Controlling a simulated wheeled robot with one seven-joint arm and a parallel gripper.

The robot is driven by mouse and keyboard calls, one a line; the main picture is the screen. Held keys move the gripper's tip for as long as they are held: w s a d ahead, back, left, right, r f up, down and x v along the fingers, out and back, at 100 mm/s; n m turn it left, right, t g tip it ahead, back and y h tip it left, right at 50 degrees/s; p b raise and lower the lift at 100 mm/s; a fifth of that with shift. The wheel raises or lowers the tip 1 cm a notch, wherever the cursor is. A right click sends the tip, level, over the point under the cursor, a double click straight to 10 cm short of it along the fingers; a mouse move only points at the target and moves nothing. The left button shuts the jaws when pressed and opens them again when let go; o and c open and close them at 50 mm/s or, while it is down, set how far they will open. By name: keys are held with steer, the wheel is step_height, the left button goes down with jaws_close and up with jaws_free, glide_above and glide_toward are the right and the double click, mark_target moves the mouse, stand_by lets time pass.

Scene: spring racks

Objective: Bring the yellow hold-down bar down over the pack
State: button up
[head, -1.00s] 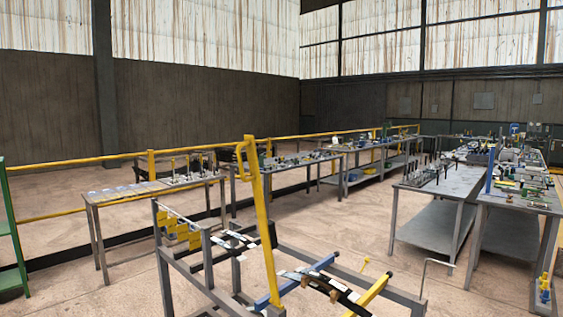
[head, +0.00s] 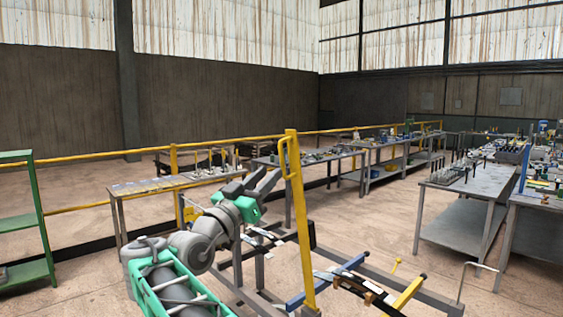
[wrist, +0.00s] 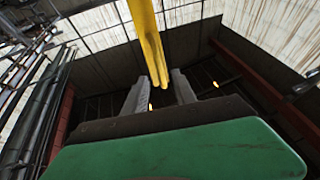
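The yellow hold-down bar (head: 302,225) stands nearly upright on the rack in the head view, with a loop handle (head: 284,158) at its top left. The pack looks like the dark curved leaves with pale bands (head: 362,287) low on the rack, right of the bar's foot. My gripper (head: 265,178) is left of the bar, fingers pointing up and right towards its upper part. In the wrist view my gripper (wrist: 160,84) has its two grey fingers apart. A yellow length of the bar (wrist: 150,35) shows beyond and between them; contact cannot be told.
The grey rack frame (head: 425,300) carries a blue arm (head: 328,279) and a yellow arm (head: 409,292) near the pack. A bent grey rod (head: 466,280) stands at its right. Workbenches (head: 470,190) and a green shelf (head: 22,223) stand around; floor between is clear.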

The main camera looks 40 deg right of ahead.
mark_target(282, 160)
steer(key=p+x, duration=0.2)
steer(key=x, duration=0.5)
steer(key=shift+d+p, duration=0.15)
steer(key=shift+p, duration=0.15)
jaws_close()
stand_by(0.9)
